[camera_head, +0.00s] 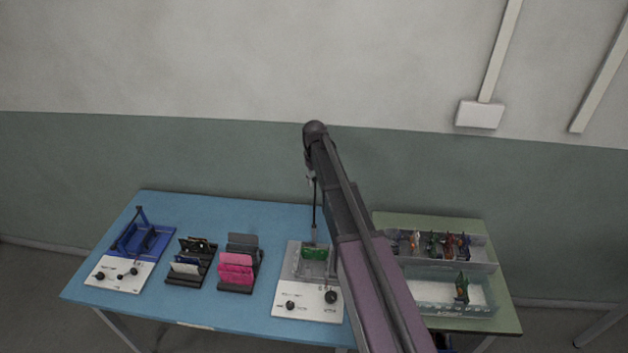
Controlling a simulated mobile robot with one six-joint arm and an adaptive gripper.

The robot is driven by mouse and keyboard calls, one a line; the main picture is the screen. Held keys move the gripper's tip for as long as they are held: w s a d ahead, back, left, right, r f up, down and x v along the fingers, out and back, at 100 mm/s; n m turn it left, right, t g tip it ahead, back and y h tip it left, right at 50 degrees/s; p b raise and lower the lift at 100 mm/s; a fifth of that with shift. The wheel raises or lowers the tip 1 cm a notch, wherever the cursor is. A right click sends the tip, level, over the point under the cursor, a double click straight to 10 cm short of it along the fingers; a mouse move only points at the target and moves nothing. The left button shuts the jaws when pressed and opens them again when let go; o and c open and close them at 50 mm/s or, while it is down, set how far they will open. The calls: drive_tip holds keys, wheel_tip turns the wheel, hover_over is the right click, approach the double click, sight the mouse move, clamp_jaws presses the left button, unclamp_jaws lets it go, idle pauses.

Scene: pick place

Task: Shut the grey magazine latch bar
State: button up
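The grey magazine (293,262) sits on a white base plate right of the middle of the blue table, with a green piece (314,253) in it. A thin dark upright rod (314,212) shows above its back. I cannot tell whether this rod is the raised latch bar or part of my arm's end. My arm rises from the bottom right and covers the magazine's right side. My gripper is mostly hidden behind the arm, and its fingers cannot be made out. Black knobs (331,297) stand on the front of the white plate.
A blue fixture (155,240) with a raised bar stands at the table's left. Two dark racks, one holding pink pieces (235,267), stand between. A grey divided bin (480,252) and a translucent bin (425,292) sit on the green table right. The blue table's front is clear.

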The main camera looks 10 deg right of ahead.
drive_tip(key=shift+a, duration=0.1)
clamp_jaws()
drive_tip(key=shift+s, duration=0.15)
